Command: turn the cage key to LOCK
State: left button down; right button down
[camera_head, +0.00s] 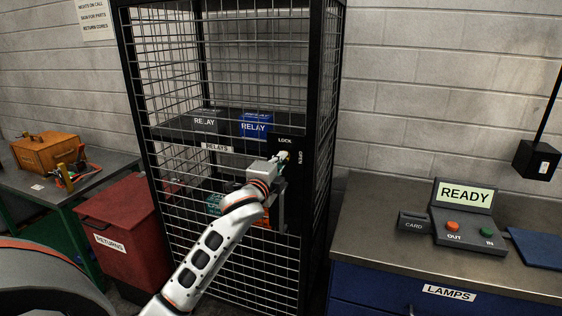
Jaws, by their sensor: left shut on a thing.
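The cage (322,120) is a tall black wire-mesh locker in the middle of the view. Its dark lock plate (285,144) is on the front right, with LOCK printed at the top and OPEN printed sideways at the right. My left gripper (283,158) is at this plate, just below the word LOCK, shut on the cage key. The key itself is mostly hidden by the gripper, and its exact angle cannot be told. My right gripper is not in view.
Relay boxes, one grey (205,122) and one blue (255,125), stand on the cage shelf. A red RETURNS bin (120,215) is at left. A bench (390,250) at right bears a READY panel (465,200) and a card reader (413,222).

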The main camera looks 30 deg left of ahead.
pick_arm(q)
jog(key=shift+n, duration=0.4)
jog(key=n, duration=0.3)
jog(key=shift+n, duration=0.3)
jog(key=n, duration=0.9)
jog(key=shift+n, duration=2.3)
jog(key=c, duration=2.2)
grip_release()
jog(key=shift+o, duration=0.2)
